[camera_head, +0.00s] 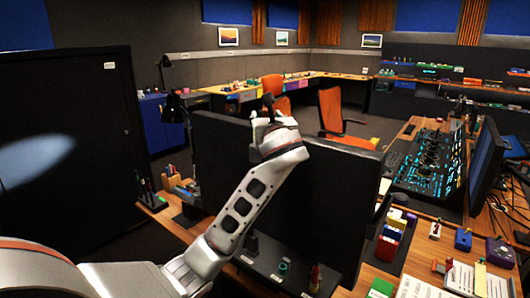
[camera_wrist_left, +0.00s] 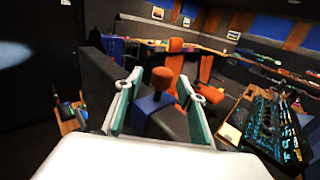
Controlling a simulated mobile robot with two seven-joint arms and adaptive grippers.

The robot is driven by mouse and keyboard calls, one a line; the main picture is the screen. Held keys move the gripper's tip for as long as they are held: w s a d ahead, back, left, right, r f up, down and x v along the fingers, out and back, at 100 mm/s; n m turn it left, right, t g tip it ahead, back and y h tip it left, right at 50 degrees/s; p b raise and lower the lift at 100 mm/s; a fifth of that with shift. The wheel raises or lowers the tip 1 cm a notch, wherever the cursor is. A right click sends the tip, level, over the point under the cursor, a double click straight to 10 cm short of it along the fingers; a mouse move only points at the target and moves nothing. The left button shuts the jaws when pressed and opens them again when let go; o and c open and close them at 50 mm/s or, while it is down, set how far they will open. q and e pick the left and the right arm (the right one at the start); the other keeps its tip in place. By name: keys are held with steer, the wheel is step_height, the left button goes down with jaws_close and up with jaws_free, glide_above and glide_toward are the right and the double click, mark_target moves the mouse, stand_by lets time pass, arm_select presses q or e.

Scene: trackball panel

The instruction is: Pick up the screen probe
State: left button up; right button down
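In the left wrist view, a small upright thing with a rounded orange-brown head (camera_wrist_left: 162,78), a dark neck and a blue base stands at the top of the dark monitor; it looks like the screen probe. My left gripper (camera_wrist_left: 158,103) is open, with one finger on each side of it and visible gaps between. In the head view my left gripper (camera_head: 272,116) is over the top edge of the large dark monitor (camera_head: 335,200). A dark tip shows just above the fingers there; the rest is hidden by the gripper. My right gripper is not in view.
A control panel (camera_head: 427,160) with lit blue controls lies to the right, beside another monitor (camera_head: 485,165). Small coloured blocks and papers (camera_head: 425,288) cover the near right desk. A tall dark panel (camera_head: 70,150) stands at left. Orange chairs (camera_head: 335,112) are behind the monitor.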

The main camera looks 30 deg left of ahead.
arm_select(q)
jaws_close()
steer(key=shift+r, duration=0.1)
step_height(320, 180, up, 20)
stand_by(0.9)
